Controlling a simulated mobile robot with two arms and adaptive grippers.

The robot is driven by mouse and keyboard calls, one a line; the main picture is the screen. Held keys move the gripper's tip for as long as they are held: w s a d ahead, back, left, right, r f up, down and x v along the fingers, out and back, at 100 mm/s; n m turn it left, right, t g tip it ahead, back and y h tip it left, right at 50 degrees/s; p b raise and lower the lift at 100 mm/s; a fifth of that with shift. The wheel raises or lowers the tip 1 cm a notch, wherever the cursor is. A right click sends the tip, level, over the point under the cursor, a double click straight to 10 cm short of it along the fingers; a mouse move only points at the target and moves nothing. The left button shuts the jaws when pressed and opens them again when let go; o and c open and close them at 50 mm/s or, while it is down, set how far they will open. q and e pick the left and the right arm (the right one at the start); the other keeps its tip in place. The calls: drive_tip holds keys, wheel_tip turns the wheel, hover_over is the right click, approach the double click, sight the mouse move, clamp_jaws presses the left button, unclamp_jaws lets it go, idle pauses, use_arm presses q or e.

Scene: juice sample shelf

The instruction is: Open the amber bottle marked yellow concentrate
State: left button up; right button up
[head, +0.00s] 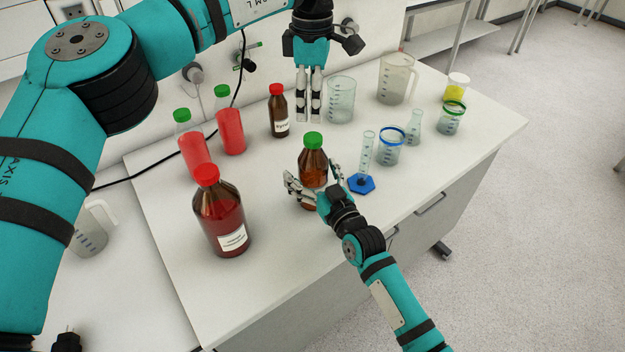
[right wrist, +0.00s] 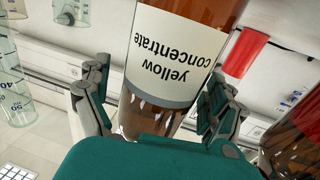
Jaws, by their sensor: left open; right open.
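The amber bottle with a green cap (head: 313,158) stands upright near the middle of the bench. Its label reads "yellow concentrate" in the right wrist view (right wrist: 172,50), where the picture is upside down. My right gripper (head: 311,190) is open, with its fingers on either side of the bottle's lower body. I cannot tell whether they touch the glass. My left gripper (head: 309,118) is open and empty, pointing down behind and above the green cap. The cap is on the bottle.
A large red-capped amber bottle (head: 220,215) stands at the left front. Two green-capped red bottles (head: 229,125) and a small red-capped brown bottle (head: 279,115) stand behind.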

sight(313, 137)
use_arm(q)
drive_tip(key=shift+s, duration=0.1)
use_arm(e)
drive_tip(key=shift+r, duration=0.1)
use_arm(q)
drive_tip(key=shift+d+r, duration=0.1)
use_arm(e)
drive_tip(key=shift+s+d, duration=0.1)
drive_tip(key=shift+c, duration=0.9)
clamp_jaws()
use_arm(q)
drive_tip(key=m, duration=0.9)
drive_tip(key=shift+m, duration=0.4)
drive_tip(key=m, duration=0.7)
drive_tip(key=shift+m, duration=0.4)
drive_tip(key=shift+f, duration=4.05)
